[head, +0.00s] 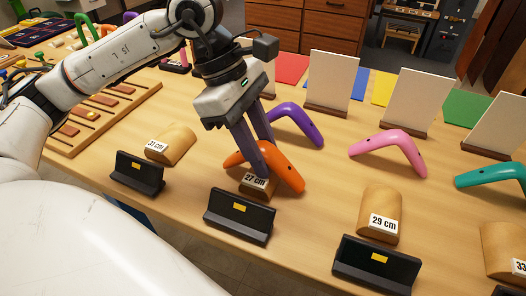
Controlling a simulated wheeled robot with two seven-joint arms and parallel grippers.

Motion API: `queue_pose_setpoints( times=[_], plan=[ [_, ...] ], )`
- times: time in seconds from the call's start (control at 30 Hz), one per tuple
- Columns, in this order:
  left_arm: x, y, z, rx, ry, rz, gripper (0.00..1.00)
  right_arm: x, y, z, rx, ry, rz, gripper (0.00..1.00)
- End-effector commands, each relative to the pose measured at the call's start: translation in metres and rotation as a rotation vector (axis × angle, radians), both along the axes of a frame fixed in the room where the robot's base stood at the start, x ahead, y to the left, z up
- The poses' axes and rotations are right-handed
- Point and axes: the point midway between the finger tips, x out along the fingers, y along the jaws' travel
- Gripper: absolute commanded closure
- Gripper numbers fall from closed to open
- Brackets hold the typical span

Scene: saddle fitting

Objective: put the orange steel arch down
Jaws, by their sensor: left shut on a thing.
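The orange steel arch (289,174) is in the middle of the head view, over the wooden block labelled 27 cm (258,188). My left gripper (258,160) is shut on the arch near its left part, reaching down from above. The arch's left end shows left of the fingers and its right end reaches down to the right of the block. I cannot tell whether the arch touches the block. The fingers hide part of the arch and of the block. My right gripper is not in view.
A purple arch (297,122) lies close behind, a pink arch (390,148) to the right and a teal arch (492,174) farther right. Blocks labelled 31 cm (170,145) and 29 cm (379,214) flank the middle one. A black holder (239,217) stands in front.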

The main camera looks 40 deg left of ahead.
Motion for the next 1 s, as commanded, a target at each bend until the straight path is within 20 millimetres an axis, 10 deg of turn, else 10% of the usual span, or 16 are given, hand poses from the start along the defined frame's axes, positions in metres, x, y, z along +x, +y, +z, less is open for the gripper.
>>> queue_pose_setpoints(
  times=[0.07, 0.1, 0.2, 0.67, 1.0],
  plan=[
    [-0.001, 0.000, -0.003, 0.003, 0.006, -0.001, 1.00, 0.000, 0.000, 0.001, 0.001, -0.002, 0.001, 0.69],
    [-0.001, 0.000, -0.004, 0.003, 0.008, -0.001, 0.67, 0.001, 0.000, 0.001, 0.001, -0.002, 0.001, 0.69],
    [-0.002, 0.000, -0.005, 0.003, 0.012, -0.002, 0.53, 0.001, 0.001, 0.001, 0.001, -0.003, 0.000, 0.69],
    [-0.006, -0.002, -0.005, 0.005, 0.023, -0.011, 0.53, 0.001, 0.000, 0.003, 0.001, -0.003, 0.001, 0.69],
    [-0.005, 0.014, 0.045, 0.004, 0.008, -0.004, 0.53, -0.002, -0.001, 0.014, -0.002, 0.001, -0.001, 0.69]
  ],
)
